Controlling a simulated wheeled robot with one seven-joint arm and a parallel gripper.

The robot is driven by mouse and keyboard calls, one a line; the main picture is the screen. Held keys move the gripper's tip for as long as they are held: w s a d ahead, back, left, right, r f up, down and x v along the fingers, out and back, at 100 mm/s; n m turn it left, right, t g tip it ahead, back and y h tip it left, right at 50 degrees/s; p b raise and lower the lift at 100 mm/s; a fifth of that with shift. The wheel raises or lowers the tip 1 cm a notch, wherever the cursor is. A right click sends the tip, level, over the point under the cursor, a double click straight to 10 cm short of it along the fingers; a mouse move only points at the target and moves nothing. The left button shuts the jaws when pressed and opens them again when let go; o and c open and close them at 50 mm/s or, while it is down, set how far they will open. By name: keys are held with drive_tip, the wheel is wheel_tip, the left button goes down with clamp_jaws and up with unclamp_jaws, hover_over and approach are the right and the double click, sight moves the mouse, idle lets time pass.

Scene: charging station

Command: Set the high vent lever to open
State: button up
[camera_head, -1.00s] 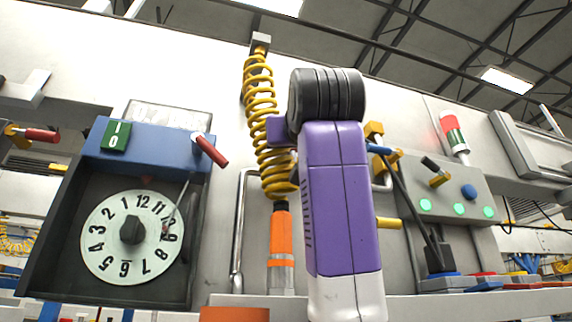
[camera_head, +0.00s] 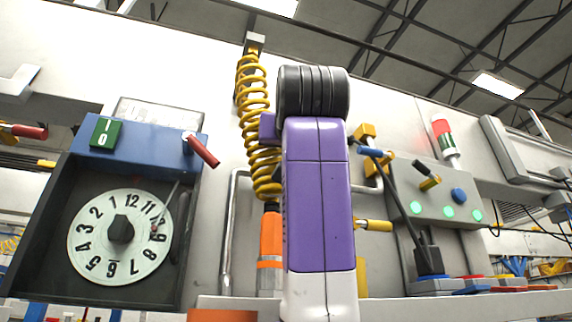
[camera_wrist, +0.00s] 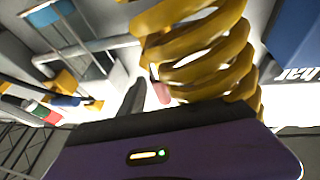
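Several levers show in the head view, and I cannot tell for sure which is the high vent lever. A red-handled lever (camera_head: 30,131) sits at the far left edge, pointing right. Another red lever (camera_head: 203,150) tilts down to the right on the blue-topped dial box (camera_head: 120,230). A blue-handled lever (camera_head: 371,152) is right of my purple arm. My gripper is hidden behind my arm in the head view. In the wrist view its purple body fills the bottom, with a dark pointed part (camera_wrist: 133,97) beyond it; the opening between fingers is not clear.
A yellow coiled hose (camera_head: 254,110) hangs just left of my arm and fills the middle of the wrist view (camera_wrist: 205,55), very near. A grey panel (camera_head: 435,200) with green lights is at right. A shelf ledge (camera_head: 400,309) runs along the bottom.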

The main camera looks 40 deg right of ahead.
drive_tip(key=b+v, duration=0.3)
drive_tip(key=v, duration=0.4)
drive_tip(key=shift+s+a, duration=0.2)
drive_tip(key=shift+s, duration=0.15)
drive_tip(key=shift+f, duration=0.15)
idle(0.5)
